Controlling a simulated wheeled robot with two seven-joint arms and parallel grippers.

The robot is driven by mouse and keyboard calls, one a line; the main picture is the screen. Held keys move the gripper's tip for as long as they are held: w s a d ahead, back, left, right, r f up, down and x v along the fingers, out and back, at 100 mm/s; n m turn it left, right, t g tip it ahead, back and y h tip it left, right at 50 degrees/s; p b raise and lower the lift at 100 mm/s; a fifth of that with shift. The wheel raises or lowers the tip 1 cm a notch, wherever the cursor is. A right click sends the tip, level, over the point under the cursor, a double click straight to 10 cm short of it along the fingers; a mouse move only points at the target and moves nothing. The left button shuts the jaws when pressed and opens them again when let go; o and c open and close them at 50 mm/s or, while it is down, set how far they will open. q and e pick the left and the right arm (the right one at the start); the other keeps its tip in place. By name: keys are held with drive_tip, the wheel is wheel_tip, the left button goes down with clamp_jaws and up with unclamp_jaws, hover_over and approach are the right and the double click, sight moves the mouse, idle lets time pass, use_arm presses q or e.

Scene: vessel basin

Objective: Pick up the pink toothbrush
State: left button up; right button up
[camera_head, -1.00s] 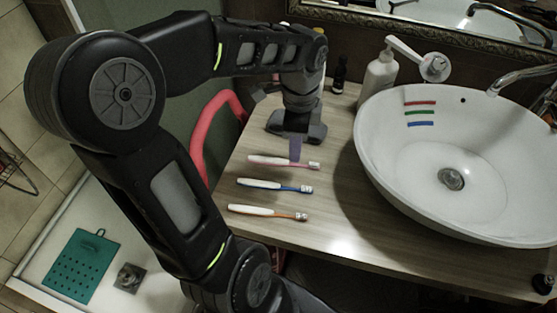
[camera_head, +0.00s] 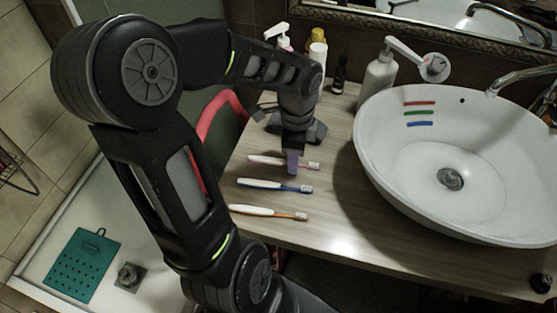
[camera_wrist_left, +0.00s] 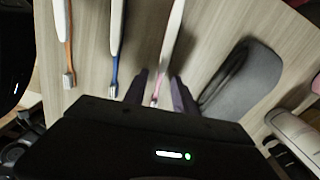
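The pink toothbrush (camera_head: 262,160) lies on the wooden counter, the farthest back of three toothbrushes in the head view. My left gripper (camera_head: 291,168) is over it, pointing down, and hides part of its middle. In the left wrist view the two fingers (camera_wrist_left: 160,90) are apart, with the pink toothbrush (camera_wrist_left: 171,40) running between them. I see clear gaps beside its neck, so the gripper is not shut on it. My right gripper is not in view.
A blue toothbrush (camera_head: 262,184) and an orange toothbrush (camera_head: 255,210) lie in front of it. The white basin (camera_head: 385,185) stands to the right. Bottles, including a soap dispenser (camera_head: 378,75), stand behind. A dark grey object (camera_wrist_left: 243,78) lies beside the fingers.

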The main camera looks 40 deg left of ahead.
use_arm(q)
drive_tip(key=shift+c, duration=0.3)
clamp_jaws()
idle(0.3)
wheel_tip(320, 180, up, 10)
idle(0.5)
idle(0.6)
